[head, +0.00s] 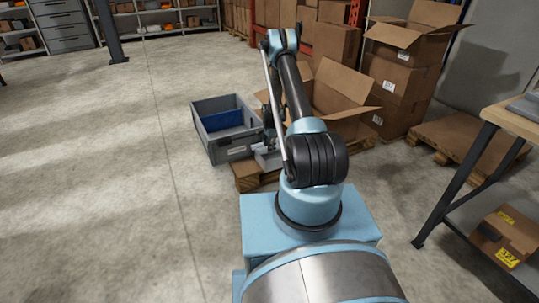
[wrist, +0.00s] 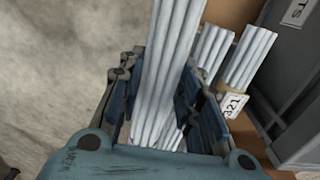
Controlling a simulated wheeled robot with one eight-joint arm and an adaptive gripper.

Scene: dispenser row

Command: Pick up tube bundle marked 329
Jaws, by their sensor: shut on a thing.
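A bundle of pale grey tubes (wrist: 172,45) runs between the blue fingers of my gripper (wrist: 162,95) in the wrist view. My gripper is shut on this bundle; the fingers sit on both sides of it. No number shows on the held bundle, so I cannot tell its mark. Beside it on the right are more pale tubes (wrist: 242,58) with a tan band and a white label (wrist: 234,104) that seems to read 321. In the head view my arm largely hides the gripper and the tubes.
A grey crate (head: 237,148) with a blue inside stands left of my arm, by a wooden pallet (head: 246,180). Open cardboard boxes (head: 340,92) stand behind. A workbench (head: 515,118) is at right. The floor at left is clear.

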